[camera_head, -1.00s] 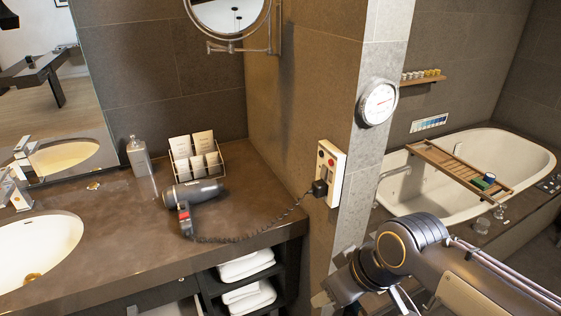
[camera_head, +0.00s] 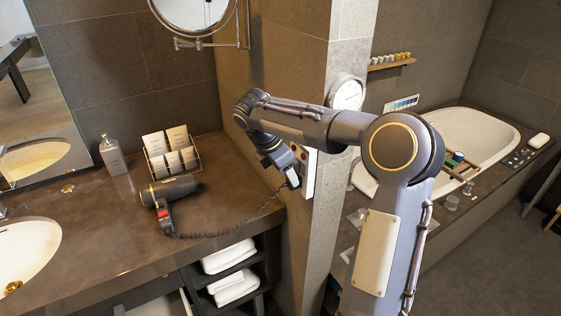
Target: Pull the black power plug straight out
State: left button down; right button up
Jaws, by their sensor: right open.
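The black power plug (camera_head: 294,181) sits at the white wall outlet plate (camera_head: 309,176) on the side of the tiled pillar, partly hidden by my right gripper. Its coiled cord hangs from it down to the hair dryer (camera_head: 170,191) on the counter. My right gripper (camera_head: 287,167) points down and to the right, right at the plug. It is open, and whether its fingers are around the plug or just beside it I cannot tell. My left gripper is not in view.
A card rack (camera_head: 171,157) and a soap bottle (camera_head: 113,155) stand on the brown counter (camera_head: 222,200), left of the outlet. A round mirror (camera_head: 193,10) on a wall bracket hangs above. A bathtub (camera_head: 480,137) lies behind my right arm.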

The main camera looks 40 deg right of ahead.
aim_at(288, 187)
jog(key=shift+x, duration=1.9)
grip_shut()
jog(key=shift+w+a, duration=0.1)
jog(key=shift+a, duration=0.7)
jog(key=shift+a, duration=0.15)
jog(key=shift+a, duration=0.35)
jog(key=shift+a, duration=0.15)
jog(key=shift+w+a+p, duration=0.15)
jog(key=shift+a+p, duration=0.2)
jog(key=shift+a, duration=0.75)
jog(key=shift+a, duration=0.15)
